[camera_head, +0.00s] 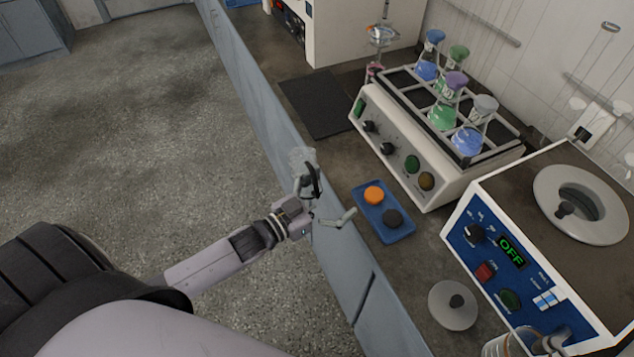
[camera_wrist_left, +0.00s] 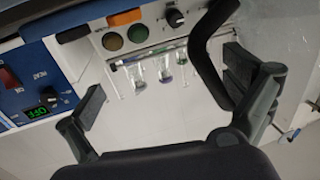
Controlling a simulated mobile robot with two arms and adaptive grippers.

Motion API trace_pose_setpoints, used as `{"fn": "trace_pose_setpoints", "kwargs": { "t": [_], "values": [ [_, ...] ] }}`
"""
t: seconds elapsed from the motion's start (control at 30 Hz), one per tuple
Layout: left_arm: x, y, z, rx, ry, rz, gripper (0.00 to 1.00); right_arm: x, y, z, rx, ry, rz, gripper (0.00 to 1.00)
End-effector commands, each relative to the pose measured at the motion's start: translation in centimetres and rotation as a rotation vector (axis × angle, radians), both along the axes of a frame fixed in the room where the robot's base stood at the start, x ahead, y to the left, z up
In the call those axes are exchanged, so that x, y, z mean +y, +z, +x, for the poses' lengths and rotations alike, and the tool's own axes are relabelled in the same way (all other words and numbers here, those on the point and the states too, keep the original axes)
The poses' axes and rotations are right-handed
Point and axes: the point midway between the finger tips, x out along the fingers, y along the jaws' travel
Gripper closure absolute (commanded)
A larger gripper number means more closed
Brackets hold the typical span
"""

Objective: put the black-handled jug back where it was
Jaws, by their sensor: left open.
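The black-handled jug is clear and hard to make out; its glass body (camera_head: 302,157) shows at the front edge of the bench, and its dark handle (camera_head: 315,181) faces my left gripper. My left gripper (camera_head: 328,199) is open beside the handle. In the left wrist view, the black handle (camera_wrist_left: 205,55) reaches between the open fingers of my left gripper (camera_wrist_left: 168,92), close to the right finger. Whether a finger touches the handle, and whether the jug rests on the bench, I cannot tell. My right gripper is not in view.
A dark mat (camera_head: 322,104) lies bare on the bench. A blue tray (camera_head: 398,232) holds an orange and a black disc. A shaker (camera_head: 395,150) carries several stoppered flasks. A blue-fronted device (camera_head: 500,255) reads OFF, with a round grey lid (camera_head: 452,306) beside it.

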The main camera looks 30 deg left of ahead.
Motion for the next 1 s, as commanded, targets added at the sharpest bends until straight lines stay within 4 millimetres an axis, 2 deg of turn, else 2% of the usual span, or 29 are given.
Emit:
{"fn": "trace_pose_setpoints", "kwargs": {
  "t": [0.5, 0.7, 1.0],
  "values": [
    [4.2, -0.1, -8.5, 0.002, 0.0, 0.001, 0.0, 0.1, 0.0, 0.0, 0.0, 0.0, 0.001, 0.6],
    [4.9, 0.0, -10.0, 0.0, 0.0, 0.001, 0.0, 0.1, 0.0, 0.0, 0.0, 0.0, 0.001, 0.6],
    [5.0, 0.1, -10.2, -0.003, -0.001, 0.001, 0.0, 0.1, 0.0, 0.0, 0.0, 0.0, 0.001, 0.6]
  ]
}}
